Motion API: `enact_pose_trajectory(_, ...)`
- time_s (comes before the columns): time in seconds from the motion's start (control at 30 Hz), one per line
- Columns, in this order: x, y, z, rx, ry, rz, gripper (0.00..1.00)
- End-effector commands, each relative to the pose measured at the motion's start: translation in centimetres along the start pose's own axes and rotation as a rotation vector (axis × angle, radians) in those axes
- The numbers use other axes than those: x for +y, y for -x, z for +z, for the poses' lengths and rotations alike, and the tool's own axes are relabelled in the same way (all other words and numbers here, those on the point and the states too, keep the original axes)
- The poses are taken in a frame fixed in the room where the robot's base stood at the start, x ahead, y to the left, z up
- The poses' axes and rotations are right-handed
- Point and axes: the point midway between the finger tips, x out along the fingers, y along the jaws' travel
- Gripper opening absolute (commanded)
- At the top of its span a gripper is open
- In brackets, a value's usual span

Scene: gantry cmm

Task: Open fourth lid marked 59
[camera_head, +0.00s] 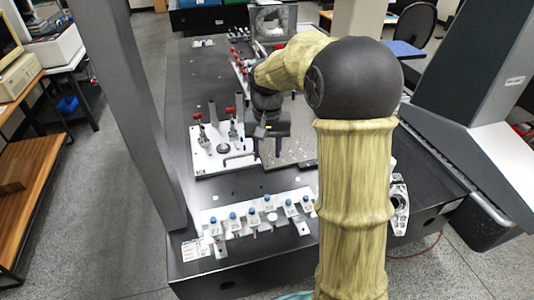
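A row of several small white lids with blue knobs stands on a white plate (237,232) at the near edge of the dark table. Fourth from the left is a lid (269,203) with a blue knob; its marking is too small to read. I cannot tell whether any lid is tilted. My gripper (267,150) hangs behind the row, pointing down over the middle of the table. Its two dark fingers appear apart, with nothing visible between them. My arm hides the right end of the row.
A white fixture plate (208,158) with red-topped clamps stands left of my gripper. A grey plate (292,152) lies behind and right of it. A grey upright (135,110) rises at left. A silver bracket (400,205) sits at right, beside my arm.

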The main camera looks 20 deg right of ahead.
Motion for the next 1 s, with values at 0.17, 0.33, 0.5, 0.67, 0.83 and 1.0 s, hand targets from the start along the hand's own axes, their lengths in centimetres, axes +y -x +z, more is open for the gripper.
enact_pose_trajectory(0.17,-0.1,-0.7,1.7,0.02,0.029,0.0,0.4)
enact_pose_trajectory(0.33,0.2,-2.4,5.7,0.072,0.091,-0.004,0.4)
enact_pose_trajectory(0.5,0.9,-4.5,10.7,0.142,0.156,-0.013,0.4)
enact_pose_trajectory(0.67,1.8,-6.1,15.1,0.197,0.2,-0.022,0.4)
enact_pose_trajectory(0.83,2.3,-6.9,17.2,0.228,0.222,-0.026,0.4)
enact_pose_trajectory(1.0,2.4,-7.0,17.4,0.231,0.224,-0.026,0.4)
